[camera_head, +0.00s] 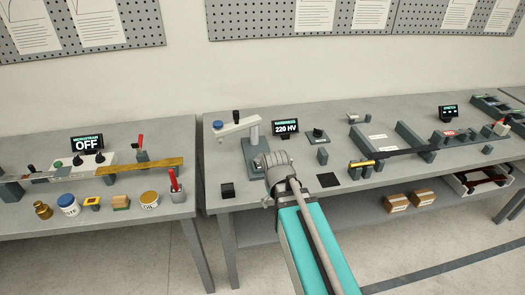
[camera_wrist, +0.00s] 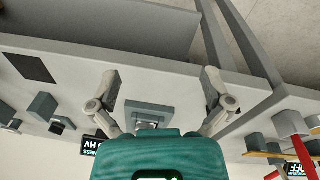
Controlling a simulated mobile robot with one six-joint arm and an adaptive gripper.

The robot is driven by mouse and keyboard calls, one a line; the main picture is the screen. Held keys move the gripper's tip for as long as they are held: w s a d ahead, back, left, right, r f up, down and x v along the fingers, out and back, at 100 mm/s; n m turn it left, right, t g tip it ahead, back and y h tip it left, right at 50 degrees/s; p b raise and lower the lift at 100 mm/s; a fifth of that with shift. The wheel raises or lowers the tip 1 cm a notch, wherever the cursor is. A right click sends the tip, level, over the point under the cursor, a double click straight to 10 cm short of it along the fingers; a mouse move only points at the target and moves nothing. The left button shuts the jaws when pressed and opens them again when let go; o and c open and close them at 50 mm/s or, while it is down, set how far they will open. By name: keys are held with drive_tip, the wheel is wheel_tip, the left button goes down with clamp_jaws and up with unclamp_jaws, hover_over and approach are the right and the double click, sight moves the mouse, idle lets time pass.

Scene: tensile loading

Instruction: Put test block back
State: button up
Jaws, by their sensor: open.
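My gripper (camera_wrist: 161,79) is open and empty, its two fingers apart in the wrist view. In the head view its grey body (camera_head: 273,166) is in front of the hardness tester (camera_head: 254,128) and covers part of the tester's base. In the wrist view, the dark tester base (camera_wrist: 150,105) lies beyond and between the fingers. A small grey block-like shape (camera_wrist: 147,124) shows there just above my teal wrist housing; I cannot tell for sure if it is the test block. A flat black square (camera_head: 327,180) lies bare on the bench to the right; it also shows in the wrist view (camera_wrist: 31,67).
A dark block (camera_head: 228,190) stands at the bench's front left. A grey block (camera_head: 322,156), a knob box (camera_head: 318,134) and the hardness display (camera_head: 286,128), reading 220 HV, stand right of the tester. A gap separates the left bench (camera_head: 100,215).

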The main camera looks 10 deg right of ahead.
drive_tip(key=w+a+r+n+t+h+p, duration=0.1)
drive_tip(key=w+a+r+n, duration=0.3)
drive_tip(key=w+n, duration=0.4)
drive_tip(key=w+a+r+n+t+h+p, duration=0.1)
drive_tip(key=w+a+r+n+t+h, duration=0.2)
drive_tip(key=w+n, duration=0.6)
drive_tip(key=shift+a+r+n+t+h, duration=0.35)
drive_tip(key=shift+r+n+t+h, duration=0.4)
drive_tip(key=shift+n, duration=3.05)
drive_tip(key=shift+w+f, duration=0.1)
drive_tip(key=b, duration=0.6)
approach(262, 159)
drive_tip(key=shift+x, duration=1.6)
drive_tip(key=shift+w, duration=0.15)
